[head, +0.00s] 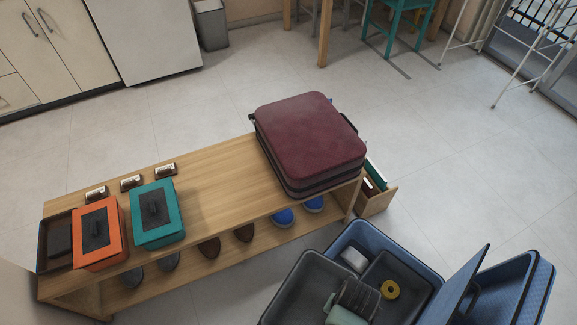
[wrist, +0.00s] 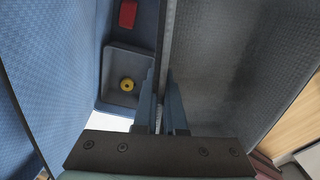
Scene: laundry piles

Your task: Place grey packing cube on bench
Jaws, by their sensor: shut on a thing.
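The grey packing cube (head: 292,280) looks like an open grey box at the lower front, left of and partly over the open blue suitcase (head: 392,240). Its grey surface fills the right of the wrist view (wrist: 225,70). My gripper (wrist: 160,105) is shut on an upright grey edge, seemingly the cube's wall. In the head view my wrist hides where the fingers meet it. The wooden bench (head: 225,180) stands behind and left, and the cube is apart from its top.
The bench holds an orange cube (head: 98,235), a teal cube (head: 158,212), several small brushes and a maroon suitcase (head: 310,140). Bare top lies between teal cube and maroon suitcase. Shoes sit below. A grey tray (wrist: 122,65) with a yellow roll (wrist: 127,85) is inside the blue suitcase.

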